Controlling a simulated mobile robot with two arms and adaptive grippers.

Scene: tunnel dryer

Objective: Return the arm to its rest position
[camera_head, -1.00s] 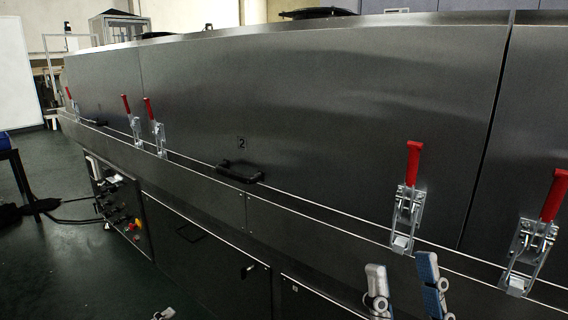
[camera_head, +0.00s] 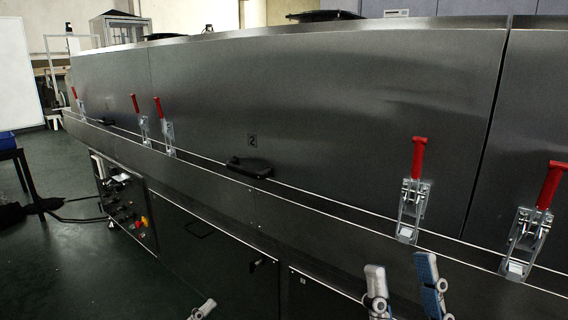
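My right gripper (camera_head: 402,272) shows at the bottom edge, right of centre. Its two grey fingers stand apart with nothing between them, in front of the dryer's lower panels. My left gripper (camera_head: 202,309) shows only as a small grey finger part at the bottom edge, left of centre. The rest of it is out of the picture, so its opening cannot be told. The arms themselves are out of the picture.
The long steel tunnel dryer (camera_head: 320,110) fills most of the view. Red-handled clamps (camera_head: 415,190) and a black handle (camera_head: 250,167) stick out along its front. A control panel (camera_head: 124,206) is at the left. Dark green floor (camera_head: 85,265) is free at lower left.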

